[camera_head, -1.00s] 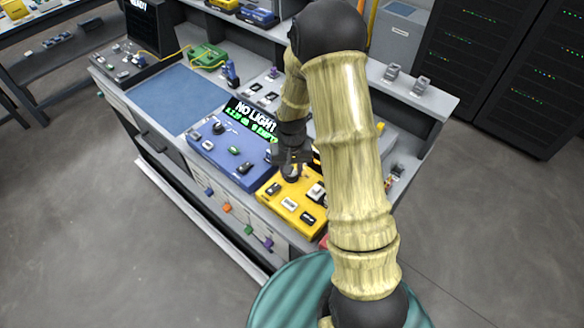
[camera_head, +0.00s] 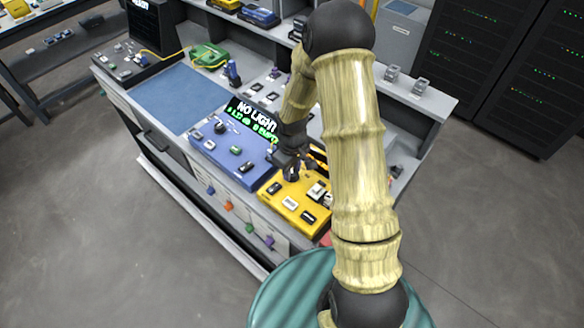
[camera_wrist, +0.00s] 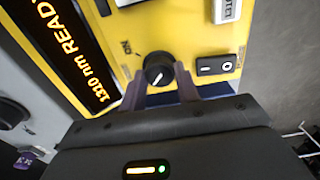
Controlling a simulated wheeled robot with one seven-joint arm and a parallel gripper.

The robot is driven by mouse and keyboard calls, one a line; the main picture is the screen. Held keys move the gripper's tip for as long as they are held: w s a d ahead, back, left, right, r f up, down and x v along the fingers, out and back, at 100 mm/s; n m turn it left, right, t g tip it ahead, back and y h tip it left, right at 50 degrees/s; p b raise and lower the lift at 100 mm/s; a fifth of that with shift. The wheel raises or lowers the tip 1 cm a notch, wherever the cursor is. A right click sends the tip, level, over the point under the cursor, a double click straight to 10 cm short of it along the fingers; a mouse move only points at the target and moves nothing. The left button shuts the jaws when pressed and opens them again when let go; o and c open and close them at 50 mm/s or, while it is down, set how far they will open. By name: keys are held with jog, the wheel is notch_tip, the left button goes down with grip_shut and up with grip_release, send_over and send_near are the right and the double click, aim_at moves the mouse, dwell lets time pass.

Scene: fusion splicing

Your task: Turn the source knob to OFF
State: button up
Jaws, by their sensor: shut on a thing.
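The yellow source box (camera_head: 283,198) stands at the front right of the bench. Its black round knob (camera_wrist: 158,68), with a white pointer line, is in the wrist view. My gripper (camera_wrist: 161,88) is shut on the knob, one finger on each side. In the head view my gripper (camera_head: 292,172) is low over the box's back edge and mostly hides the knob. The box's amber display (camera_wrist: 72,50) reads "1310 nm READY".
A blue box (camera_head: 222,155) with a "NO LIGHT" display (camera_head: 252,119) stands just left of the yellow one. A black rocker switch (camera_wrist: 216,65) is right of the knob in the wrist view. A blue mat (camera_head: 178,98) lies clear on the bench.

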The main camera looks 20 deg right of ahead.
aim_at(292, 173)
jog(key=shift+r, duration=0.1)
dwell(0.3)
jog(key=o, duration=1)
notch_tip(292, 173, up, 17)
jog(key=shift+r, duration=0.15)
dwell(0.3)
jog(key=s+m+t, duration=0.1)
jog(key=s+m, duration=0.1)
jog(key=s, duration=0.2)
jog(key=s+m, duration=0.2)
jog(key=s, duration=0.3)
jog(key=s+m+t, duration=0.1)
jog(key=s+m, duration=0.1)
jog(key=s, duration=0.3)
jog(key=shift+s+r+m+t, duration=0.15)
jog(key=shift+r+m+t, duration=0.15)
jog(key=shift+m, duration=0.1)
